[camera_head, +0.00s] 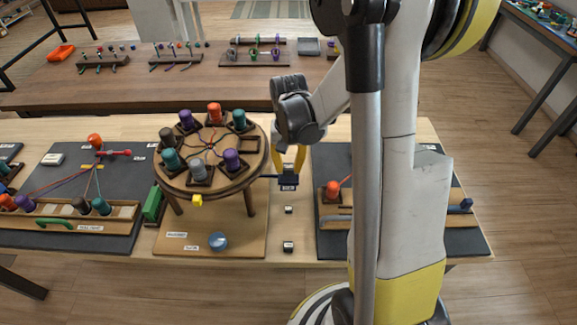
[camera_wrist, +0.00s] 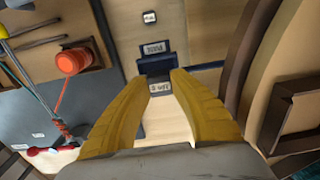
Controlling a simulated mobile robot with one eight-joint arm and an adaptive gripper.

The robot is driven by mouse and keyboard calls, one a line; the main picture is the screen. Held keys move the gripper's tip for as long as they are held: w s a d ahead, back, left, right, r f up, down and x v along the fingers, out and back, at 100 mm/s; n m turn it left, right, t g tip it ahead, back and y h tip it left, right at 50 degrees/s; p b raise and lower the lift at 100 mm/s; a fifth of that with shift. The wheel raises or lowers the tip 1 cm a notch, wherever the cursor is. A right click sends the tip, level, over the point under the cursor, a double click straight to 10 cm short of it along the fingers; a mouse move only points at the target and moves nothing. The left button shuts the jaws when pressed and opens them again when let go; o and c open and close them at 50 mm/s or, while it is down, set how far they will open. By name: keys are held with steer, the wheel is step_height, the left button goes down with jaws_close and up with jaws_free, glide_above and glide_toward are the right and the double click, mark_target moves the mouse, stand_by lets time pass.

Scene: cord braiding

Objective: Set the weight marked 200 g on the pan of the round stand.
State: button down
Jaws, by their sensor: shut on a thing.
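My gripper (camera_head: 289,168) points down just right of the round stand (camera_head: 240,165), its yellow fingers shut on a small dark weight with a white label; the fingers also show in the wrist view (camera_wrist: 165,73). The label (camera_wrist: 160,88) between the fingers is too small to read for sure. The fingertips are at a dark blue labelled piece (camera_head: 288,185) on a thin dark arm from the stand's side, also in the wrist view (camera_wrist: 155,49); it looks like the pan. I cannot tell whether the weight touches it.
Two small dark blocks with white labels, a nearer one (camera_head: 288,247) and a farther one (camera_head: 288,210), stand in front of the gripper. Bobbins ring the stand's top. A grey mat with an orange bobbin (camera_head: 333,189) is at right.

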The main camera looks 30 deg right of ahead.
steer(key=shift+f+b, duration=0.3)
steer(key=shift+b, duration=0.1)
stand_by(0.4)
steer(key=shift+c, duration=2.1)
jaws_free()
steer(key=shift+r, duration=0.15)
steer(key=shift+r+p, duration=2.1)
steer(key=shift+r, duration=0.6)
steer(key=shift+r+p, duration=0.5)
steer(key=shift+r, duration=0.25)
steer(key=shift+c, duration=0.7)
